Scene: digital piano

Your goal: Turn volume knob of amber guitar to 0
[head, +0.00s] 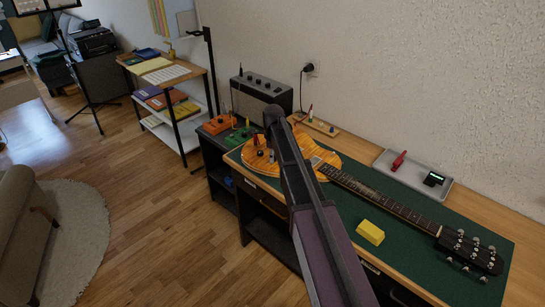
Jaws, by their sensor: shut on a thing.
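The amber guitar (328,158) lies on its back on the green mat of the workbench. Its flame-patterned body is at the left and its dark neck runs to the lower right. My arm crosses the picture from the bottom and covers part of the body. My gripper is hidden behind my arm, so its fingers and what they touch cannot be seen. The volume knob cannot be made out, and its setting cannot be read.
A yellow block (370,232) sits on the green mat (415,262) before the neck. A grey tray (440,186) holds a red tool and a small dark device. An amplifier (262,92) and orange (218,124) and green pedals stand left of the guitar. Open floor lies left.

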